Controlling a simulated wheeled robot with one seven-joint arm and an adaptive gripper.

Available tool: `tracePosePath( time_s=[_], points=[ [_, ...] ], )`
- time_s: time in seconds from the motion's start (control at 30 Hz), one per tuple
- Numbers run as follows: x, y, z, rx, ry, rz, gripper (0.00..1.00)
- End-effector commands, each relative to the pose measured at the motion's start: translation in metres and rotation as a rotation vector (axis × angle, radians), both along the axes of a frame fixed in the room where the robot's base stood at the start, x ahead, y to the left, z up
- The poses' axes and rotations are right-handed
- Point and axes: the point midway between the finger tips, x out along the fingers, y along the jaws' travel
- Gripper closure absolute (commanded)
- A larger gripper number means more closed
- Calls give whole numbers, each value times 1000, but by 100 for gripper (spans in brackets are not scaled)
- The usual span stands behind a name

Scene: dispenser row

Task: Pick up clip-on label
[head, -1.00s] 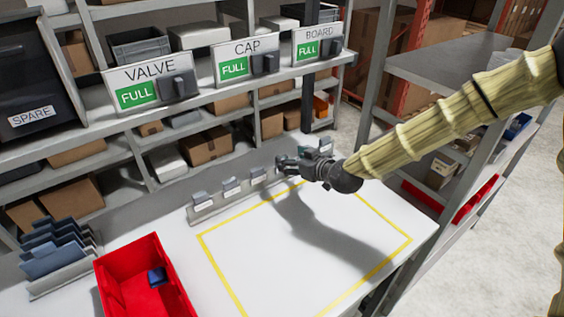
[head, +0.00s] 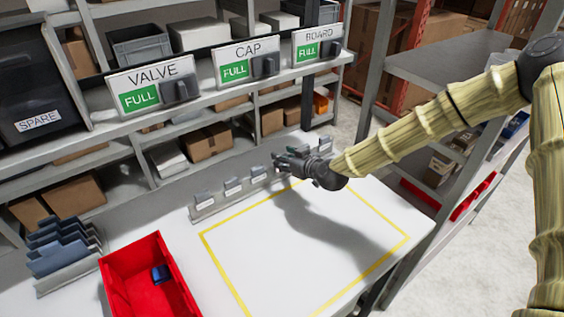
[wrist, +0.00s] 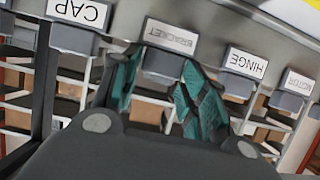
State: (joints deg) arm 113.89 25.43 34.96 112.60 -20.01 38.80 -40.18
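Clip-on labels stand in a row on a grey rail (head: 214,207) along the back of the white table. In the wrist view they appear upside down: a CAP label (wrist: 77,11), a BRACKET label (wrist: 171,36), a HINGE label (wrist: 245,63) and a MOTOR label (wrist: 299,82), each on a grey clip.
A red bin (head: 150,282) holding a small blue item (head: 160,274) stands at front left, beside blue-grey dividers (head: 62,250). Shelf bins marked VALVE (head: 153,74), CAP (head: 247,50) and BOARD (head: 319,35) are above. The yellow-outlined table area (head: 270,260) is clear.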

Motion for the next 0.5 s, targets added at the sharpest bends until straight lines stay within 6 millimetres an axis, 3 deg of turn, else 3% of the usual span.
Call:
tracePosePath(
  time_s=[0.07,0.5],
  points=[
    [0,0,0,0,0,0,76],
    [0,0,2,0,0,0,76]
  ],
)
